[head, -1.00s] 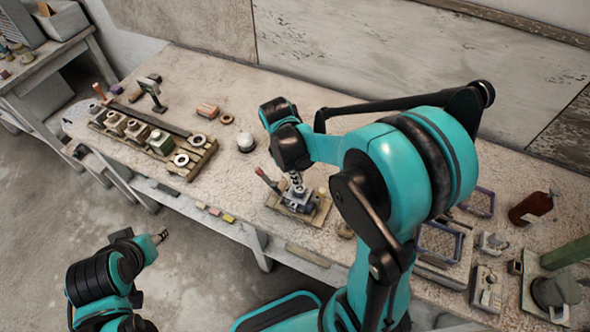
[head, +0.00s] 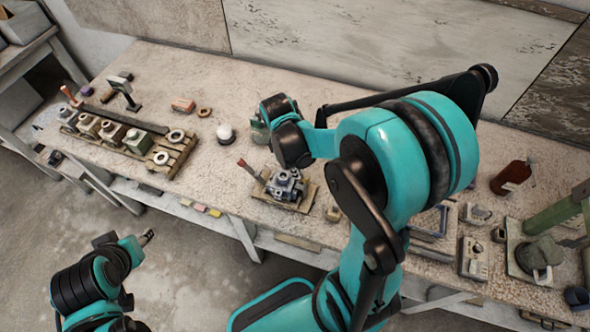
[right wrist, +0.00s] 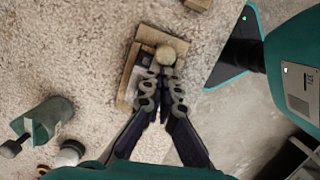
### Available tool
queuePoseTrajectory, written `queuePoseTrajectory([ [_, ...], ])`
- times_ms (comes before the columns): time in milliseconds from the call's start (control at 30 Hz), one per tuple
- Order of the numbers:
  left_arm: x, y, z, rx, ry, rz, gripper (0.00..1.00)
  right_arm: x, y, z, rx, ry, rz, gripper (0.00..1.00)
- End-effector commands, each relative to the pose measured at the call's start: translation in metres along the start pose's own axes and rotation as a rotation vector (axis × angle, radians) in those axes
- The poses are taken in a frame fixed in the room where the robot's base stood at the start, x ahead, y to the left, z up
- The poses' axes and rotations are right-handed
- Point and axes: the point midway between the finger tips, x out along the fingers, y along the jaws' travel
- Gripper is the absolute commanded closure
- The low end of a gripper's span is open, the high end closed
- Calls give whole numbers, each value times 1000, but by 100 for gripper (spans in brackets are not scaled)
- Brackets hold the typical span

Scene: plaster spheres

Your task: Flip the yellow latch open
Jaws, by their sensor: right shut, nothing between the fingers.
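A small fixture on a wooden board (head: 305,202) sits near the front edge of the bench, with a red-tipped lever (head: 247,167) at its left. In the right wrist view the board (right wrist: 160,33) carries a dull yellowish round knob (right wrist: 166,55). No clearly yellow latch can be made out; the gripper covers part of the fixture. My right gripper (head: 288,186) points down over the fixture. Its fingertips (right wrist: 161,78) are together and empty, beside the knob; contact cannot be told. My left gripper (head: 147,238) hangs off the bench front, its jaw state unclear.
A wooden rack (head: 125,142) with several blocks and rings stands at the left. A white-domed item (head: 225,132) and a greenish jar (head: 260,130) stand behind the fixture.

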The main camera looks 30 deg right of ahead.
Motion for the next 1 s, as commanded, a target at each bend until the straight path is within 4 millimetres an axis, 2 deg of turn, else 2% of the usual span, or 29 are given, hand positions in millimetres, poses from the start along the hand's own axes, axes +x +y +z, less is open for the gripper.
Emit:
queuePoseTrajectory([
  [433,-4,0,-3,0,0,0,58,0,-3,17,9,102,15,100],
  [700,-5,0,-4,0,0,0,58,7,-7,45,22,286,43,100],
  [1000,6,0,4,0,0,0,58,21,-11,72,29,508,79,100],
])
